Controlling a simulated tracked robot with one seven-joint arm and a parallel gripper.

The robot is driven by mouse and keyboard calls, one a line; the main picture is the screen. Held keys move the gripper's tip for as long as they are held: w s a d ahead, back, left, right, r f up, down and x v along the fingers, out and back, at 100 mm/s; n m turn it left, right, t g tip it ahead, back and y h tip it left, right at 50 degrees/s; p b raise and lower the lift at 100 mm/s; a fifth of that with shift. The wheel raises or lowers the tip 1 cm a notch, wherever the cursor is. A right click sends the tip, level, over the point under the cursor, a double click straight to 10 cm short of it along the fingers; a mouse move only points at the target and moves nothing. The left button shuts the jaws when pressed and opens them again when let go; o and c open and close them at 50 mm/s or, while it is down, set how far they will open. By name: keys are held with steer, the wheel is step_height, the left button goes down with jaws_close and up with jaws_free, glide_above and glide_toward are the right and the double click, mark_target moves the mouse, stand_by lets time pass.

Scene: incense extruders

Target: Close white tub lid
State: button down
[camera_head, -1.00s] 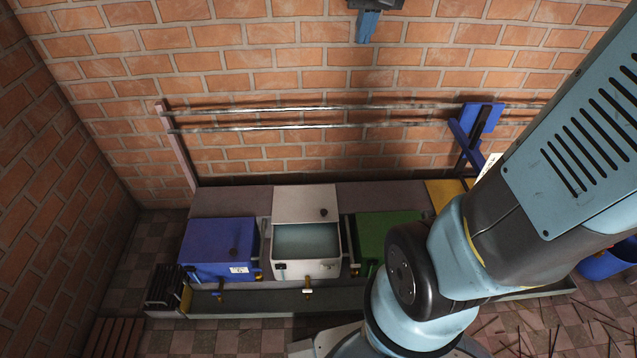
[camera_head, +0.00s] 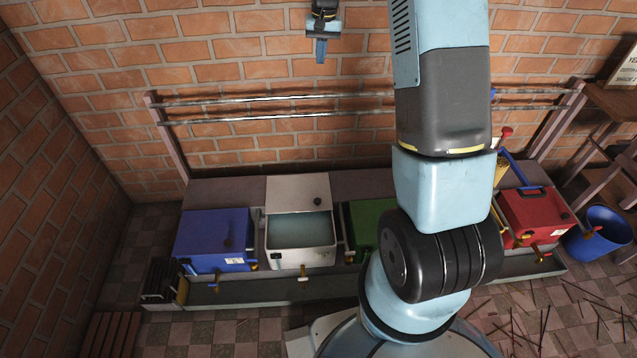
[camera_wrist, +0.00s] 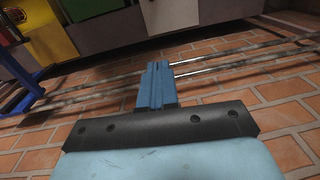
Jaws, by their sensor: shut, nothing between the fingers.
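The white tub (camera_head: 301,260) stands between the blue and green tubs. Its lid (camera_head: 297,190) is raised and leans back behind the tub, with a dark round knob on it. The teal inside of the tub shows. My gripper (camera_head: 321,50) is high in front of the brick wall, above and behind the white tub, apart from it. In the wrist view my gripper (camera_wrist: 157,75) has its blue fingers together with nothing between them. In that view a pale tub side, probably the white tub, shows at the top, partly cut off.
A blue tub (camera_head: 213,240) with its lid shut is at left, a green tub (camera_head: 367,222) at right, partly behind my arm. A red tub (camera_head: 537,214) is farther right. Two metal rails (camera_head: 270,117) run along the wall behind the tubs. A blue bucket (camera_head: 602,232) stands at far right.

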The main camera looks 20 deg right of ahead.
steer(key=g, duration=0.1)
glide_above(319, 190)
step_height(319, 190, down, 13)
steer(key=w+f+m+g, duration=0.1)
steer(key=w+f, duration=0.2)
steer(key=f, duration=1)
steer(key=s+f, duration=0.2)
steer(key=f, duration=1)
steer(key=s+f+m+g, duration=0.1)
steer(key=s+f, duration=0.1)
steer(key=f, duration=1)
steer(key=s+a+f+g+y, duration=0.1)
steer(key=s+f, duration=0.2)
steer(key=f, duration=1)
steer(key=shift+s+m, duration=0.1)
steer(key=shift+m, duration=0.2)
